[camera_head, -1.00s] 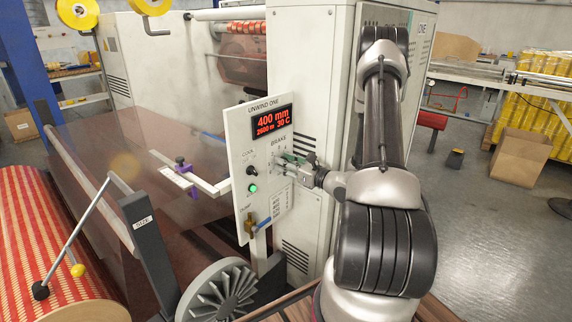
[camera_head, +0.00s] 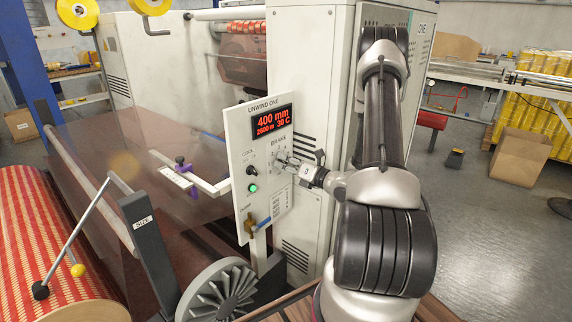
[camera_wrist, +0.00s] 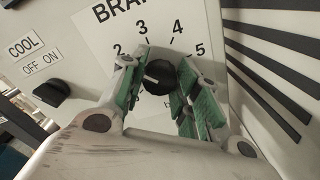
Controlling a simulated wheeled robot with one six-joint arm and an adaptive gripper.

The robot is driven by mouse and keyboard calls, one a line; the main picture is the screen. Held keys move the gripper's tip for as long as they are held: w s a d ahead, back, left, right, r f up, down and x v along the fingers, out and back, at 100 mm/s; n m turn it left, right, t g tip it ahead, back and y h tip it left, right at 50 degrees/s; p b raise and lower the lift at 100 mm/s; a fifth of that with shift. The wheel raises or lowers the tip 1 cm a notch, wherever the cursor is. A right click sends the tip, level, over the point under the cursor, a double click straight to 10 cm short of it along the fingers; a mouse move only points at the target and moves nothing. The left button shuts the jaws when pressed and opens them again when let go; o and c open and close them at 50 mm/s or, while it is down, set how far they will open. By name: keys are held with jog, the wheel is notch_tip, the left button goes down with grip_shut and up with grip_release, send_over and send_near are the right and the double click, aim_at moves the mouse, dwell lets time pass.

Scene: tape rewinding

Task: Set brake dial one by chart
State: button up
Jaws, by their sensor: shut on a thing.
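The brake dial (camera_wrist: 160,77) is a round black knob with a white pointer line, under the BRAKE label on the white panel (camera_head: 241,130). In the wrist view the pointer aims left and slightly up, a little below the 2; the exact setting is unclear. Numbers 2, 3, 4 and 5 show around it. My gripper (camera_wrist: 157,88) is shut on the dial, its green pads on both sides; it also shows in the head view (camera_head: 285,162). The display (camera_head: 272,121) reads 400 mm, 2600 m and 30 C. The chart (camera_head: 280,205) low on the panel is too small to read.
The COOL knob (camera_head: 252,171) and a lit green button (camera_head: 253,188) sit left of the dial. A white cabinet (camera_head: 312,80) stands behind the panel. Open floor (camera_head: 480,220) lies at right.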

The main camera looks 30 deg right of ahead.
jog(key=shift+d+r, duration=0.1)
jog(key=shift+r, duration=0.05)
dwell(0.3)
jog(key=o, duration=1.1)
jog(key=shift+c, duration=0.2)
jog(key=shift+s, duration=0.15)
jog(key=v, duration=1.1)
jog(key=shift+s+d, duration=0.15)
jog(key=shift+s, duration=0.2)
